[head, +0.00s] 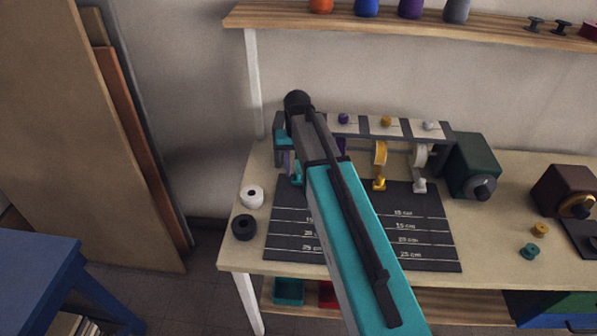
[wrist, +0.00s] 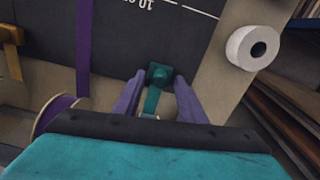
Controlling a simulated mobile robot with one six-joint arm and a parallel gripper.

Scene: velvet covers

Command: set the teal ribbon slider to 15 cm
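The teal slider (wrist: 158,75) sits near the dark measuring board's edge, beyond the 10 cm line in the wrist view, where the board appears upside down. A teal ribbon (wrist: 151,102) runs from it toward my gripper's base. My gripper (wrist: 160,77) has its two purple fingers apart, one on each side of the slider, with what look like narrow gaps. In the head view, the teal slider (head: 298,179) shows just left of my arm, at the top left of the measuring board (head: 430,222). My arm hides part of the board and most of my gripper there.
Yellow (head: 379,184) and white (head: 420,186) sliders hang on their ribbons to the right. A purple ribbon (wrist: 84,50) runs beside the teal one. White (head: 252,196) and black (head: 244,227) rolls stand left of the board. A dark green box (head: 473,165) stands right.

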